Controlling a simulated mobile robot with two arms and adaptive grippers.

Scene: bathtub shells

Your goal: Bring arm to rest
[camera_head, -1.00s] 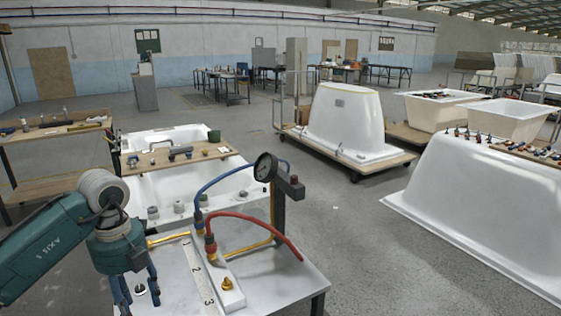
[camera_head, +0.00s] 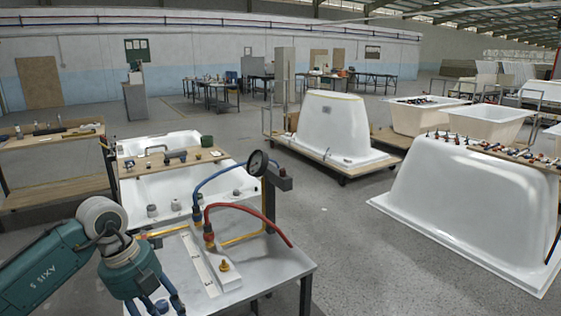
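My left arm comes in from the left with its teal wrist low in the picture. My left gripper (camera_head: 163,306) points down at the near left corner of a small metal-topped table (camera_head: 285,270). Its fingers are partly cut off by the bottom edge, so whether they are open or touch anything is unclear. My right gripper is not in view. On the table stand a white block with a brass fitting (camera_head: 224,266), a blue hose (camera_head: 215,176), a red hose (camera_head: 255,209) and a pressure gauge (camera_head: 258,163) on a post.
Behind the table is a white tub (camera_head: 150,190) with a wooden board across it. A workbench (camera_head: 50,190) stands at left. An upturned tub shell (camera_head: 335,125) sits on a wheeled dolly. A larger shell (camera_head: 470,200) is at right. Grey floor between them is clear.

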